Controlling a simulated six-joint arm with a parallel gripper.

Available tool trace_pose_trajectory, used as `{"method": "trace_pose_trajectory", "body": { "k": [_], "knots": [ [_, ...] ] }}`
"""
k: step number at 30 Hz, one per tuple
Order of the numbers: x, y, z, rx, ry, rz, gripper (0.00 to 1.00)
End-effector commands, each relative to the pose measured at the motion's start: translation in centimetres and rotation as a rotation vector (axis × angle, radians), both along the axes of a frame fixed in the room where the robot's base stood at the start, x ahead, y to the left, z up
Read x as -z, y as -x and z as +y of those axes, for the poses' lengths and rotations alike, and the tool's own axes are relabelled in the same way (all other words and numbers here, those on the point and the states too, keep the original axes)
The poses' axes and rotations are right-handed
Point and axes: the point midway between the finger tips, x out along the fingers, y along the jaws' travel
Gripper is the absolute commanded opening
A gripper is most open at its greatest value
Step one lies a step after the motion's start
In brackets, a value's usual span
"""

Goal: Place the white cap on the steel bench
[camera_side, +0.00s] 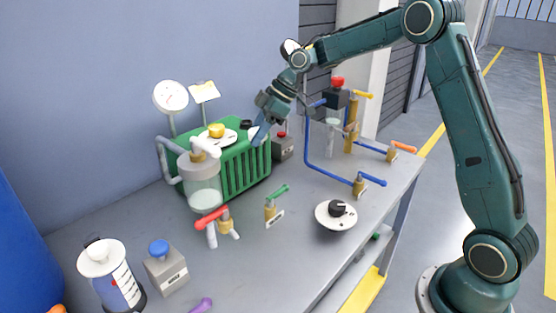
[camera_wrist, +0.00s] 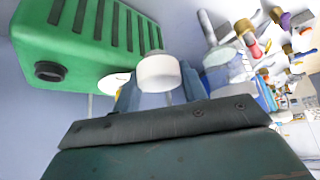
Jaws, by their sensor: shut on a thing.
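The white cap (camera_wrist: 158,72) is held between the two blue fingers of my gripper (camera_wrist: 160,88) in the wrist view. In the side view, my gripper (camera_side: 258,135) is at the top of the green ribbed tank, and a small part of the white cap (camera_side: 252,131) shows beside the fingers. The tank's black filler neck (camera_wrist: 48,71) is uncovered and apart from the cap; it also shows in the side view (camera_side: 246,124). The steel bench (camera_side: 300,245) carries the tank. The exact gap between cap and tank top is hard to tell.
The green tank (camera_side: 252,168) stands at the back. A glass reservoir (camera_side: 204,188), red-handled valve (camera_side: 211,217) and green-handled valve (camera_side: 271,208) stand in front. Blue pipework (camera_side: 308,145) rises to the right. Bare bench lies around the green valve.

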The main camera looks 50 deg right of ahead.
Motion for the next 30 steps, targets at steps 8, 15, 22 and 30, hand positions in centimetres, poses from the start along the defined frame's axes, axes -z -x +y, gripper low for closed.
{"method": "trace_pose_trajectory", "body": {
  "k": [8, 15, 22, 30],
  "knots": [
    [0.5, 6.5, 3.4, -0.212, -0.001, 0.001, 0.17],
    [1.0, 12.6, 6.4, -0.391, -0.001, 0.001, 0.17],
    [1.3, 17.7, 8.6, -0.530, 0.000, 0.000, 0.17],
    [1.5, 20.4, 9.8, -0.603, 0.001, -0.002, 0.17]
  ]
}}
